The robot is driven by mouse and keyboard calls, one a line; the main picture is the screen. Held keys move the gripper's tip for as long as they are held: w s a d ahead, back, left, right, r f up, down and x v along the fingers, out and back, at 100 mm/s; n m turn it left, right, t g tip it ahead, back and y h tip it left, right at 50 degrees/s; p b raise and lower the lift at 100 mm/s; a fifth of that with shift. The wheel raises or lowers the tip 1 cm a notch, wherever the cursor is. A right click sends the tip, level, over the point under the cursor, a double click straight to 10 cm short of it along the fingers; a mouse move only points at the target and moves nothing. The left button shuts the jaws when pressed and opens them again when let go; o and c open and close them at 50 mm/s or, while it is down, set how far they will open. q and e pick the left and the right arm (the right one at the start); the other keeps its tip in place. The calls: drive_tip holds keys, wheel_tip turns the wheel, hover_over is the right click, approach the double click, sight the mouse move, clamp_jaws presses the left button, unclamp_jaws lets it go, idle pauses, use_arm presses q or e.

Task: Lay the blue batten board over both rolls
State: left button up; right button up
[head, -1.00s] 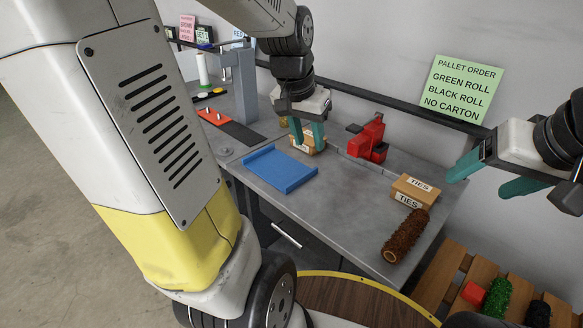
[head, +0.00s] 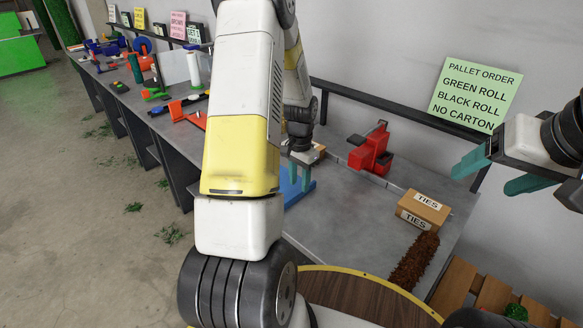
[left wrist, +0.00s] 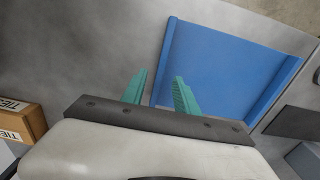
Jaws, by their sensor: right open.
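The blue batten board (head: 290,195) lies on the grey bench, mostly hidden behind my left arm in the head view. In the left wrist view the board (left wrist: 225,65) shows flat, with raised strips at two opposite edges. My left gripper (head: 298,178) is over the board's near strip. In the left wrist view its fingers (left wrist: 160,80) are apart, one on each side of that strip in the picture; contact cannot be told. My right gripper (head: 497,172) is open and empty, above the bench's right side. The green roll (head: 516,312) barely shows at the bottom right; the black roll is out of sight.
A TIES carton (head: 423,209) and a brown bristly roll (head: 413,262) sit at the bench's right end. A red clamp-like tool (head: 371,150) stands at the back. A wooden pallet (head: 490,296) is beyond the right end. The bench middle is clear.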

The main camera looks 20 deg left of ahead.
sight(298, 192)
use_arm(q)
drive_tip(key=shift+s+a+f, duration=0.1)
drive_tip(key=shift+f, duration=1.8)
clamp_jaws()
